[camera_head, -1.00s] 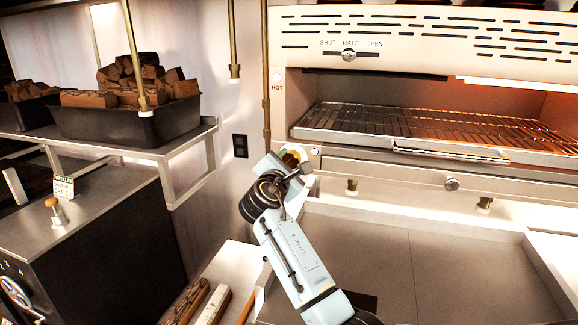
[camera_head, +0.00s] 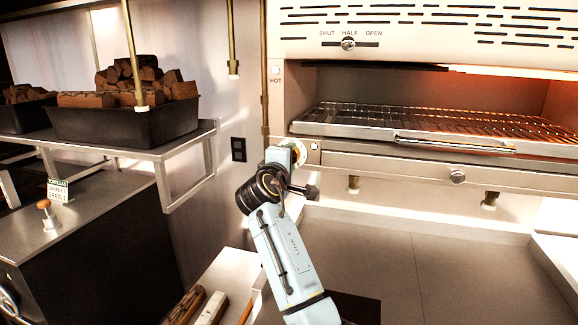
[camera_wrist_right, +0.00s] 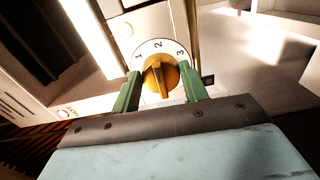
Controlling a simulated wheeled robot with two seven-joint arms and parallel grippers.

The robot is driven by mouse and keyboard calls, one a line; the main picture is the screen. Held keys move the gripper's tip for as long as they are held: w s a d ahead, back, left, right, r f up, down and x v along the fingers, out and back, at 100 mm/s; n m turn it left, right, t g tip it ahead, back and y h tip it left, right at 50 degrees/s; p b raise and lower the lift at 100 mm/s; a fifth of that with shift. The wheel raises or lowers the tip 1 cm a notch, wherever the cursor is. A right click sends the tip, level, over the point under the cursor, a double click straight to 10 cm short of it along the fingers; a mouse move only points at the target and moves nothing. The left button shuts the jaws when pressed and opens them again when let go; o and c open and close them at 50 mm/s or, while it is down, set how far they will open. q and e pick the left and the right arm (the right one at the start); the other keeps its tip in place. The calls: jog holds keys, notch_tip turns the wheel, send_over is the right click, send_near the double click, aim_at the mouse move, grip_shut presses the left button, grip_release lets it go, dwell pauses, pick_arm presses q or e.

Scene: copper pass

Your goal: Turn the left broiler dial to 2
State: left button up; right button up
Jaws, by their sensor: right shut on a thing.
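The left broiler dial (camera_wrist_right: 161,78) shows in the right wrist view as a gold knob on a round white face marked 1, 2 and 3. The knob's raised ridge runs up toward the 2. My right gripper (camera_wrist_right: 160,88) has its green fingers on either side of the knob, shut on it. In the head view my right gripper (camera_head: 291,154) is at the left end of the broiler's front panel (camera_head: 390,170), and it hides most of the dial. My left gripper is not in view.
A broiler rack (camera_head: 350,117) lies above the panel. A vent slider (camera_head: 348,44) marked SHUT, HALF, OPEN sits above it. A black bin (camera_head: 120,125) of wood stands on the left shelf. Brass rods (camera_head: 231,35) hang nearby.

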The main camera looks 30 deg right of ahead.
jog(key=shift+f+m+b, duration=0.1)
jog(key=shift+m+b, duration=0.25)
jog(key=shift+m, duration=0.25)
jog(key=o, duration=1)
jog(key=shift+a, duration=0.15)
jog(key=b+v, duration=0.2)
jog(key=v, duration=1.1)
jog(key=shift+s, duration=0.15)
